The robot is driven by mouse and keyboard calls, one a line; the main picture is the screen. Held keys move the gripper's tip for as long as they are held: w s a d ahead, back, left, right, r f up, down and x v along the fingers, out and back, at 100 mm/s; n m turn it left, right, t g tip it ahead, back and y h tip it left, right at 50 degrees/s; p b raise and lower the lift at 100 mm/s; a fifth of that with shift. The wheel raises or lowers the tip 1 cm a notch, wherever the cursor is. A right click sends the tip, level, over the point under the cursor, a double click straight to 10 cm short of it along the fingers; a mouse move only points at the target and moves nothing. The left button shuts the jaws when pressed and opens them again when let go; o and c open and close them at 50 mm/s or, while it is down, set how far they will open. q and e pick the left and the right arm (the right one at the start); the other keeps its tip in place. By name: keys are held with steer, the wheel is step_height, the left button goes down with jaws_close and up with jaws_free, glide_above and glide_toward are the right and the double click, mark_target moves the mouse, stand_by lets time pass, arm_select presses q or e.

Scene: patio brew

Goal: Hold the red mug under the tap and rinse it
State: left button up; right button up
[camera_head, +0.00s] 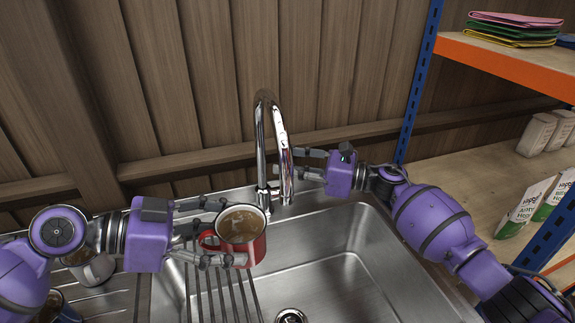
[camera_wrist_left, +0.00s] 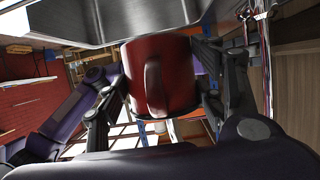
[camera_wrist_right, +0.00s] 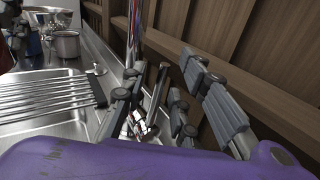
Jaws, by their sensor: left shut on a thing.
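The red mug (camera_head: 258,247) is upright over the left part of the sink, brown inside. My left gripper (camera_head: 230,232) is shut on it from the left, with fingers on both sides. The left wrist view shows the red mug (camera_wrist_left: 182,75) between the fingers, its handle towards the camera. The chrome tap (camera_head: 281,150) stands behind the sink, its spout just right of and behind the mug. No water stream shows. My right gripper (camera_head: 304,163) is open beside the tap's right side. In the right wrist view the tap's lower part (camera_wrist_right: 156,95) shows near its parted fingers.
The sink (camera_head: 340,275) has a drain at the front and a free basin to the right. A wire rack (camera_head: 232,298) lies under the mug. A pale mug (camera_head: 97,268) stands on the left drainboard. An orange-edged shelf (camera_head: 510,66) with a blue post is at right.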

jaws_close()
stand_by(0.3)
steer(key=s+n, duration=0.1)
steer(key=s+n+y, duration=0.1)
steer(key=shift+d+f+n+y, duration=0.1)
steer(key=shift+d+n+y, duration=0.2)
stand_by(0.3)
jaws_free()
